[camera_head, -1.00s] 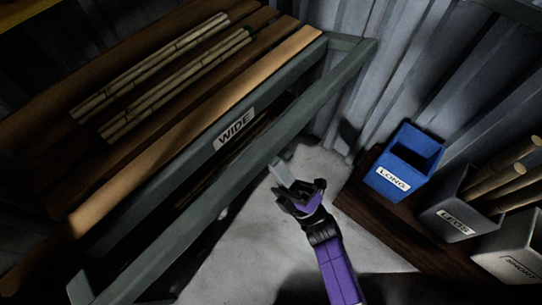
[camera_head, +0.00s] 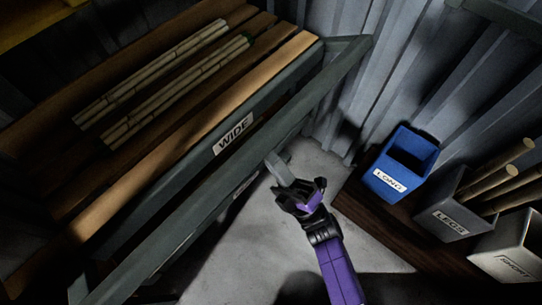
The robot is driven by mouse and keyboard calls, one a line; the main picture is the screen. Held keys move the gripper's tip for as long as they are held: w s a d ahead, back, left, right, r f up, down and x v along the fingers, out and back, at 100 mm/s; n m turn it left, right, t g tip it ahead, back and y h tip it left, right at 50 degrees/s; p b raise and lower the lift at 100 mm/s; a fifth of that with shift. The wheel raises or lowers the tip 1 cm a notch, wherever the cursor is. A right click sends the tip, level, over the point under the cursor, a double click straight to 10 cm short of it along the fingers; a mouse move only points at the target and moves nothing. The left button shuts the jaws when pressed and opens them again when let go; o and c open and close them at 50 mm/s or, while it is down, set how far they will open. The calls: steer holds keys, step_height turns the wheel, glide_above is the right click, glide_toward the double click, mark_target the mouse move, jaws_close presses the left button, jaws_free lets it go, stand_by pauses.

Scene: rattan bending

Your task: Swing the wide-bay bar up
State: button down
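The wide-bay bar (camera_head: 205,195) is a long grey-green bar running diagonally across the front of the rack, below and in front of the beam with the WIDE label (camera_head: 234,134). It joins a short end piece near the wall at upper right. A short grey tab (camera_head: 275,164) sticks out from the bar's lower edge. My gripper (camera_head: 300,188), black and purple, is at this tab, with the tab's lower end between or against its fingers. Whether the fingers are closed on it is not clear.
Bamboo or rattan poles (camera_head: 175,90) lie on the wooden rack shelf. A blue LONG bin (camera_head: 390,184), a grey LEGS bin (camera_head: 450,220) with poles and a pale SHORT bin (camera_head: 505,262) stand on a dark bench at right. Bare floor lies around my arm.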

mark_target(261, 134)
steer(key=shift+r+p, duration=0.5)
steer(key=shift+r, duration=0.55)
steer(key=shift+w+a+r+p, duration=0.15)
steer(key=shift+a+r+p, duration=0.1)
steer(key=shift+r, duration=0.3)
steer(key=shift+w+a+r+p, duration=0.15)
steer(key=shift+r+p, duration=0.05)
steer(key=shift+r, duration=0.35)
steer(key=shift+w+a+r+p, duration=0.15)
steer(key=shift+a+r+p, duration=0.1)
steer(key=shift+r, duration=0.3)
steer(key=shift+w+r, duration=0.1)
steer(key=shift+r, duration=0.05)
steer(key=shift+x, duration=1.5)
steer(key=shift+r, duration=0.1)
steer(key=shift+a, duration=0.1)
